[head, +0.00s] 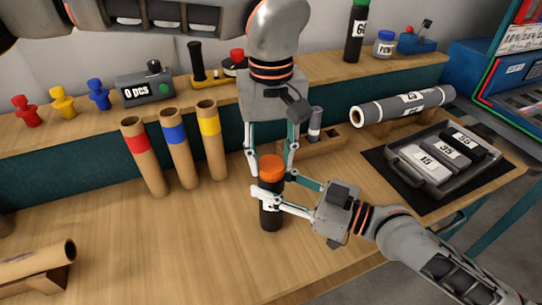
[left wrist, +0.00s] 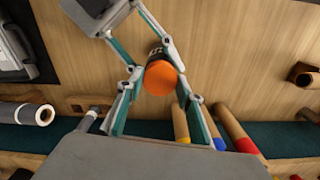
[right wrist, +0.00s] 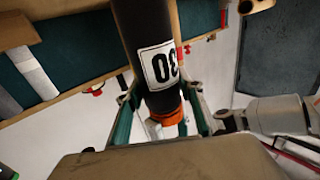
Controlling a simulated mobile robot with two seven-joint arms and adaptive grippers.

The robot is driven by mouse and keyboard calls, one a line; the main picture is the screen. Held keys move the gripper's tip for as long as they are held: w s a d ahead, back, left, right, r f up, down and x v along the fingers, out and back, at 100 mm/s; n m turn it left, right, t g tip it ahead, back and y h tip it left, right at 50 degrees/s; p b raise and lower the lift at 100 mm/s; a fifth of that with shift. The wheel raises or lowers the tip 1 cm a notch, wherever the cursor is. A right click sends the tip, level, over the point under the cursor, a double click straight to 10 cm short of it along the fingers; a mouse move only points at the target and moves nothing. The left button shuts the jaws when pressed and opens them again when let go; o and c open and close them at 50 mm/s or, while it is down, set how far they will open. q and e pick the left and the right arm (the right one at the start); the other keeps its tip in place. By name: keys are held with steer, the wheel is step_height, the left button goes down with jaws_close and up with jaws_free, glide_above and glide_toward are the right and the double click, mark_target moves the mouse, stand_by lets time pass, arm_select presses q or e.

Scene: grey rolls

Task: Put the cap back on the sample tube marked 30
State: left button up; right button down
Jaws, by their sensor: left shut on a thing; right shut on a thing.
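The sample tube (head: 270,212) is dark and upright above the bench; its white label reading 30 shows in the right wrist view (right wrist: 160,64). My right gripper (head: 268,200) comes in from the right and is shut on the tube's body. The orange cap (head: 271,168) is at the tube's top end, in line with it; I cannot tell whether it is seated. My left gripper (head: 272,172) points down from above and is shut on the cap, which also shows between its fingers in the left wrist view (left wrist: 160,78).
Cardboard tubes with red, blue and yellow bands (head: 174,135) stand to the left. A wooden holder (head: 325,148) is behind the grippers. A tray with labelled blocks (head: 440,160) and a grey roll (head: 403,107) are to the right.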

arm_select(q)
steer(key=o, duration=0.8)
step_height(320, 180, up, 12)
steer(key=shift+r, duration=0.1)
arm_select(e)
steer(key=c, duration=1.3)
jaws_free()
steer(key=shift+o, duration=0.2)
